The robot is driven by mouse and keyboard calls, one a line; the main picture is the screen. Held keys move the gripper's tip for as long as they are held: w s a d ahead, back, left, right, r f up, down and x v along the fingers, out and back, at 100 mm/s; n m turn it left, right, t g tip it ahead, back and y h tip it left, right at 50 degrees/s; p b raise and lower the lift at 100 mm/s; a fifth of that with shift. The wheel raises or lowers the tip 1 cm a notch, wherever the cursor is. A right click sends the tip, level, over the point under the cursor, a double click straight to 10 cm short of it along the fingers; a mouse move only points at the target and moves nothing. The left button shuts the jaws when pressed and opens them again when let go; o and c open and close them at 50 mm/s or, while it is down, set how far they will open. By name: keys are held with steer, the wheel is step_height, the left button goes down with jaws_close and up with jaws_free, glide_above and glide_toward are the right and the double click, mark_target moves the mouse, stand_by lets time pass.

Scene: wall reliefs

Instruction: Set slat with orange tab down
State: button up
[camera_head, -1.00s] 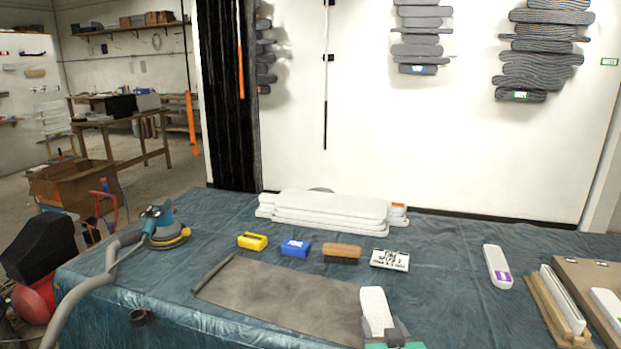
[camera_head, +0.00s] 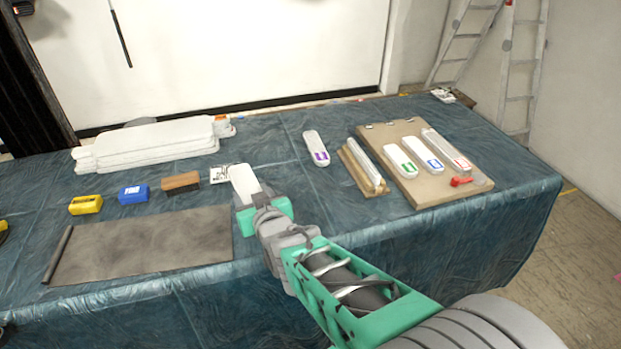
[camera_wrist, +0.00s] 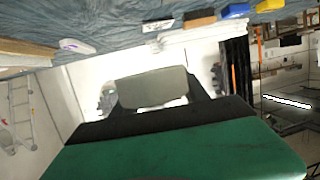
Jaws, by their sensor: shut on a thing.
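My gripper (camera_head: 255,200) is shut on a pale slat (camera_head: 244,180) and holds its end up over the front of the table. In the wrist view the held slat (camera_wrist: 152,88) shows as a pale blunt shape between the dark fingers. No coloured tab shows on its visible face. An orange tab (camera_head: 221,119) shows at the right end of the stack of white slats (camera_head: 150,145) at the table's back left. I cannot tell which slat bears it.
The blue-covered table (camera_head: 290,210) has free room around the gripper. A purple-tabbed slat (camera_head: 316,148), a wooden holder (camera_head: 362,168) and a board (camera_head: 400,135) with several tabbed slats lie right. Yellow (camera_head: 86,204), blue (camera_head: 133,194) and brown (camera_head: 181,182) blocks and a grey mat (camera_head: 150,245) lie left.

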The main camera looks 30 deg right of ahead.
steer(key=s+d+f+m+g+h+b, duration=0.1)
steer(key=s+d+f+m+h+b, duration=0.25)
steer(key=d, duration=0.65)
steer(key=s+d+f+m+g+h+b, duration=0.1)
steer(key=s+d+m+g+h+b, duration=0.1)
steer(key=s+d+b, duration=0.65)
steer(key=s+d+f+m+g+h+b, duration=0.1)
steer(key=s+d+f+m+h, duration=0.15)
steer(key=d, duration=1.05)
steer(key=w+a+r+n+t+y, duration=0.1)
steer(key=w+a+n+y, duration=0.2)
steer(key=a, duration=0.3)
steer(key=w+a+r+n+t+y, duration=0.1)
steer(key=w+a+n+t+y, duration=0.1)
steer(key=a, duration=0.4)
steer(key=shift+w+a+r+n+t+y, duration=0.3)
steer(key=shift+w+a+n+y, duration=0.15)
steer(key=shift+w+n, duration=0.25)
steer(key=shift+d, duration=0.1)
